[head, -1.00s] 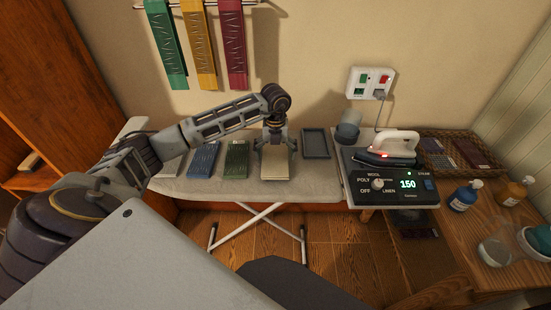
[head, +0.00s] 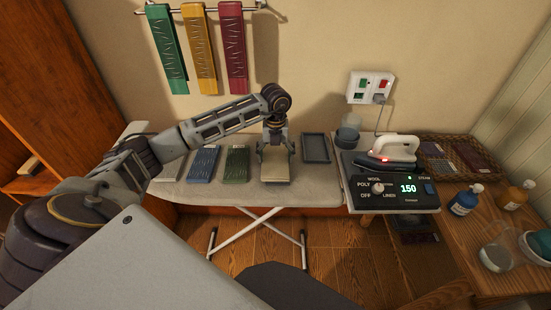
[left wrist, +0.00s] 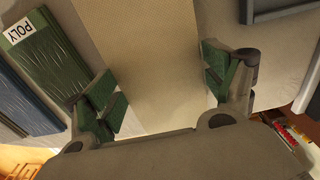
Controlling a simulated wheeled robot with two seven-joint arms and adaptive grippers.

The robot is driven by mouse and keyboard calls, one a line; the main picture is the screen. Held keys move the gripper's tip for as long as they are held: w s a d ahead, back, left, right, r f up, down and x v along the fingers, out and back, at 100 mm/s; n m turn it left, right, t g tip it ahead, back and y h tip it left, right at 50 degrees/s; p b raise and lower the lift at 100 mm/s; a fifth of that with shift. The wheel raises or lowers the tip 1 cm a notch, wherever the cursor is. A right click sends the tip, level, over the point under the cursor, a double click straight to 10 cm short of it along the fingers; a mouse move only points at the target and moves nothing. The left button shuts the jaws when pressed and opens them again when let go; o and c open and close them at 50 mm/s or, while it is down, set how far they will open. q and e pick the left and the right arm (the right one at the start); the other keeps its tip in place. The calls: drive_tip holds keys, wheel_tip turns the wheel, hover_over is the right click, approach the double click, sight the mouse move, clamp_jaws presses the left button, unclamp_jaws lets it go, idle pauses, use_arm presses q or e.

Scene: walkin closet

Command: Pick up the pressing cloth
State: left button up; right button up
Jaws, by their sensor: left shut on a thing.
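The pressing cloth (head: 275,172) is a cream, flat, oblong piece on the grey ironing board (head: 318,190), between a green folded cloth (head: 236,165) and an empty dark tray (head: 316,148). My left gripper (head: 276,152) points down over it, with a finger at each side, shut on its long edges. In the left wrist view the woven cream cloth (left wrist: 155,55) lies between the green finger pads (left wrist: 165,92). Whether it touches the board cannot be told. My right gripper is not in view.
Blue (head: 203,164) and green cloths lie left of the pressing cloth. An iron (head: 395,148) stands on a control unit (head: 385,190) reading 150 at right. A wicker basket (head: 460,155) and bottles (head: 464,198) stand farther right. Coloured strips (head: 200,50) hang on the wall.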

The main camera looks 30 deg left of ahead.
sight(276, 157)
use_arm(q)
wheel_tip(276, 157, up, 7)
drive_tip(key=shift+r, duration=0.8)
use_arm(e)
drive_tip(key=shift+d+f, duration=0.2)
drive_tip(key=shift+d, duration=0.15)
